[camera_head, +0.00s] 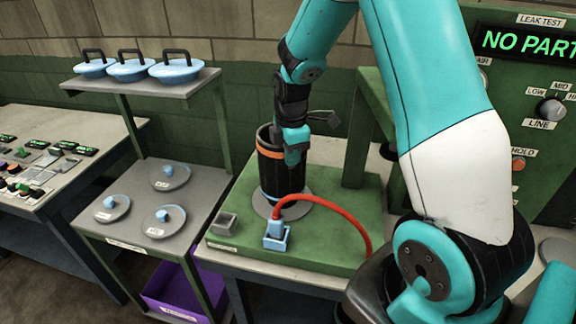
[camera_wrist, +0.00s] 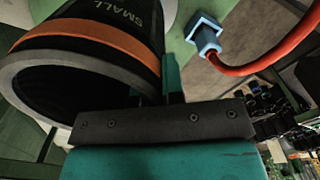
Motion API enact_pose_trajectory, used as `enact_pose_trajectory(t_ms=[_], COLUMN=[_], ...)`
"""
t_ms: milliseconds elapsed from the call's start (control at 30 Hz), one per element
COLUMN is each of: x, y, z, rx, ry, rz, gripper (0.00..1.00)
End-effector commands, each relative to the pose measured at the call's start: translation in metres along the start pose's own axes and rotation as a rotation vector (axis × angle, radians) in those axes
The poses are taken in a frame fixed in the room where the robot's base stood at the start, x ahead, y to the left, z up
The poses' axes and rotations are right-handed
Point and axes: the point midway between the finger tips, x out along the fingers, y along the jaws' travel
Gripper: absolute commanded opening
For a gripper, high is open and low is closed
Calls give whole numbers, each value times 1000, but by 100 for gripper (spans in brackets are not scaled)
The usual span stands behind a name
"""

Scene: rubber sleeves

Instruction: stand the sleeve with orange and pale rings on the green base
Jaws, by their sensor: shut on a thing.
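In the wrist view my gripper (camera_wrist: 168,82) has a teal finger against the sleeve's wall.
A red hose (camera_head: 332,207) with a blue connector (camera_head: 276,236) arches at the base's front. A small grey block (camera_head: 224,222) sits at its left corner. A rack at left holds round grey lids (camera_head: 170,176) and blue lids (camera_head: 177,69). A panel reading NO PART (camera_head: 528,42) stands right.

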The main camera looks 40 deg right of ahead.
Motion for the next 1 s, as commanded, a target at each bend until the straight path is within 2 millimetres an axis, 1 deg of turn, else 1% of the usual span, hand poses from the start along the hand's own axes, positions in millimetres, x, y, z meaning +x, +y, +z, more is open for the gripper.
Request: enact_pose_trajectory(t_ms=[67, 200, 300, 733, 767, 800, 833, 867, 1000], x=[5, 24, 35, 43, 42, 42, 42, 42, 42], y=[0, 0, 0, 0, 0, 0, 0, 0, 0], z=[0, 0, 0, 0, 0, 0, 0, 0, 0], rx=[0, -1, -1, -1, -1, -1, -1, -1, -1], ry=[0, 0, 0, 0, 0, 0, 0, 0, 0], rz=[-1, -4, -1, 2, 0, 0, 0, -1, -1], gripper=[0, 0, 0, 0, 16, 25, 32, 34, 34])
